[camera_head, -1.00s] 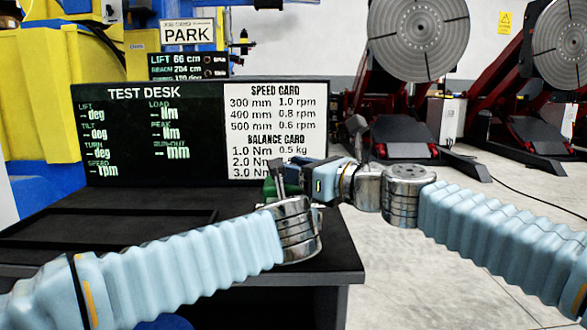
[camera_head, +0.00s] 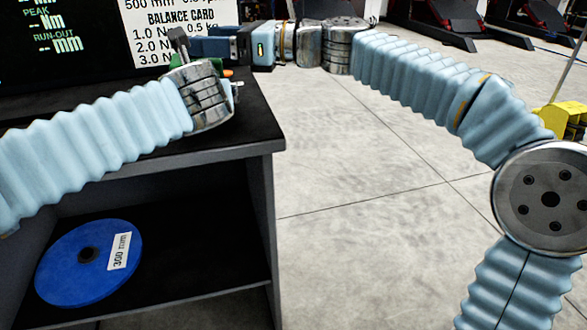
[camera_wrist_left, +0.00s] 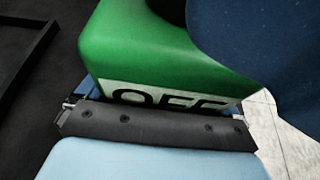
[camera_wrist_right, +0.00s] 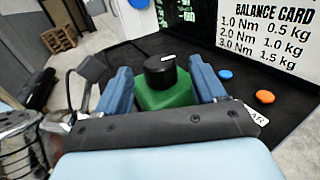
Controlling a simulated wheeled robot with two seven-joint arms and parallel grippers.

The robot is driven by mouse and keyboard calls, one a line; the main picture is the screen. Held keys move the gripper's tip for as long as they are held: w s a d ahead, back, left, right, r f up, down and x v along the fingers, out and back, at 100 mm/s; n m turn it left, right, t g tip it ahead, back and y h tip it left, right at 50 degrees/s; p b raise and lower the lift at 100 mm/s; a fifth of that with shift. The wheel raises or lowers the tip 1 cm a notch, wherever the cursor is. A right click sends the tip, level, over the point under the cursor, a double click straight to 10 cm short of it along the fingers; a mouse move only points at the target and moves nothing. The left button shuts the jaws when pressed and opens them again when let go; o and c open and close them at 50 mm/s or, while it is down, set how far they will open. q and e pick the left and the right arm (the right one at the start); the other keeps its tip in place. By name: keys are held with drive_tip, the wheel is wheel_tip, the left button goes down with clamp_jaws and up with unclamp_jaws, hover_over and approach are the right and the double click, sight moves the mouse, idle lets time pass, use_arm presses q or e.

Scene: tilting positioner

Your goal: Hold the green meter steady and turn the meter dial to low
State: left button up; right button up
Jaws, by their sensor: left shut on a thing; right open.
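The green meter (camera_wrist_left: 150,45) fills the upper middle of the left wrist view, with part of an OFF label showing. My left gripper (camera_wrist_left: 158,92) is shut on the meter; its fingertips are mostly hidden. In the right wrist view the meter body (camera_wrist_right: 165,95) carries a black dial (camera_wrist_right: 160,71) with a white mark on top. My right gripper (camera_wrist_right: 162,75) is open, with one blue finger on each side of the dial; I cannot tell whether they touch it. In the head view my arms hide most of the meter (camera_head: 180,62).
The dark desk (camera_head: 255,125) has a lower shelf holding a blue 300 mm disc (camera_head: 60,265). The test board (camera_head: 60,40) stands behind the meter. Blue (camera_wrist_right: 225,74) and orange (camera_wrist_right: 265,96) round pieces lie on the desktop. Open floor (camera_head: 370,190) lies to the right.

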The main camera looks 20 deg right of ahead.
drive_tip(key=v, duration=1)
drive_tip(key=w+d+f+m+t+h, duration=0.1)
drive_tip(key=w+d+f+h, duration=0.2)
drive_tip(key=f, duration=0.4)
drive_tip(key=w+d+f+m+t+h, duration=0.1)
drive_tip(key=w+d+f, duration=0.2)
drive_tip(key=w+f, duration=0.3)
wheel_tip(320, 180, down, 21)
drive_tip(key=n+g+h, duration=0.2)
drive_tip(key=n+h, duration=0.1)
drive_tip(key=h, duration=0.1)
drive_tip(key=shift+r+g, duration=0.25)
drive_tip(key=shift+g, duration=0.05)
drive_tip(key=shift+w, duration=0.15)
drive_tip(key=shift+c, duration=0.2)
